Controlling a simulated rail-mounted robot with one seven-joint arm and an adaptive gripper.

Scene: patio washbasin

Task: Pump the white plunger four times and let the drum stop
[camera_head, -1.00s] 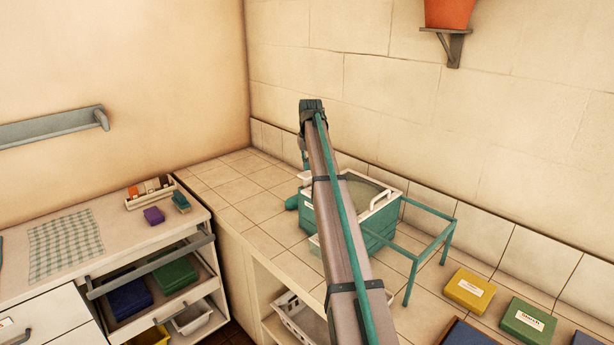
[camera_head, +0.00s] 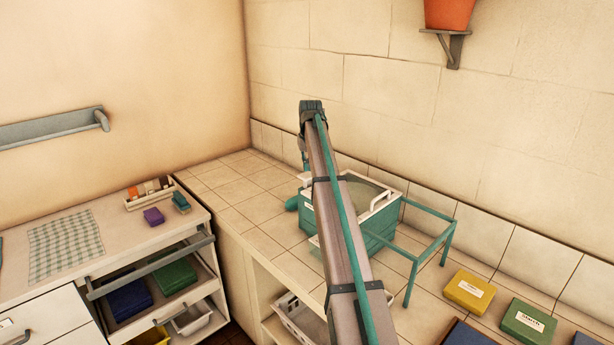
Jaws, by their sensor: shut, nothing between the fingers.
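A teal washing tub (camera_head: 378,232) with a white rim and a white side handle stands on the tiled counter. My arm crosses in front of it and hides its middle and left part. A small white piece (camera_head: 304,181) shows at the arm's left edge, by the tub's back left corner; I cannot tell whether it is the plunger. The drum is not clearly visible, nor whether it turns. My gripper (camera_head: 305,161) shows only as a sliver behind the arm, above the tub's left side. It is shut and empty; its fingertips and any contact are hidden.
A teal frame stand (camera_head: 449,237) stands right of the tub. A yellow box (camera_head: 469,290) and a green box (camera_head: 528,322) lie at the right. A white basket (camera_head: 299,314) sits on the shelf below.

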